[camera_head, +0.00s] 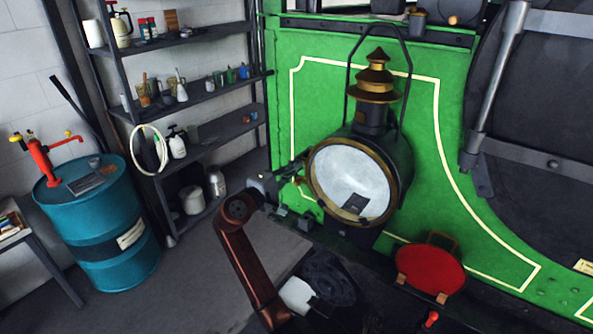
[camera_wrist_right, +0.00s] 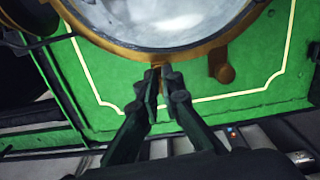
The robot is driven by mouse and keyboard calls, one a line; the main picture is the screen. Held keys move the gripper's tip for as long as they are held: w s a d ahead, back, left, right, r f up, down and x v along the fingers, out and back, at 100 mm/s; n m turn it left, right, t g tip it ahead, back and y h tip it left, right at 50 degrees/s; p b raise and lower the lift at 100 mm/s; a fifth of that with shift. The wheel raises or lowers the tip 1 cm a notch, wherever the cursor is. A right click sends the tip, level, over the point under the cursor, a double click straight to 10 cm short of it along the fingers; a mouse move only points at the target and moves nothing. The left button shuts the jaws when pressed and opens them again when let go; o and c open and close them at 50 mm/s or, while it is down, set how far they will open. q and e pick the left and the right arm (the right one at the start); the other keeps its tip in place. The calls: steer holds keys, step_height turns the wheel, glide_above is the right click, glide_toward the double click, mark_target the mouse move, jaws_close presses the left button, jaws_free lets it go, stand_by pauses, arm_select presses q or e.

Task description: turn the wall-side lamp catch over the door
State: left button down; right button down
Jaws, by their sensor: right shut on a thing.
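The lamp (camera_head: 370,140) is dark with a brass chimney top and a round glass door (camera_head: 350,180) in a brass rim. It stands before a green panel. My right gripper (camera_head: 304,160) reaches in from the left to the lamp's wall-side edge. In the right wrist view my right gripper (camera_wrist_right: 155,88) is shut on a small brass catch (camera_wrist_right: 155,70) at the door rim. The fingers hide most of the catch, so its exact angle is unclear. A brass knob (camera_wrist_right: 222,72) sticks out beside the rim. My left gripper is not in view.
A red disc (camera_head: 430,270) with brass fittings stands right of the lamp's foot. Dark shelves (camera_head: 190,100) with bottles and cans are at the left. A blue drum (camera_head: 95,220) with a red pump stands further left. The grey floor between is mostly clear.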

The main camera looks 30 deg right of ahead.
steer(key=shift+r+m+b, duration=0.2)
steer(key=shift+m+b, duration=0.1)
steer(key=shift+m, duration=0.1)
steer(key=c, duration=2.6)
jaws_free()
steer(key=o, duration=0.5)
steer(key=shift+w+d+f, duration=0.25)
steer(key=shift+w+f, duration=0.05)
steer(key=v, duration=1.1)
steer(key=shift+s+a+f, duration=0.15)
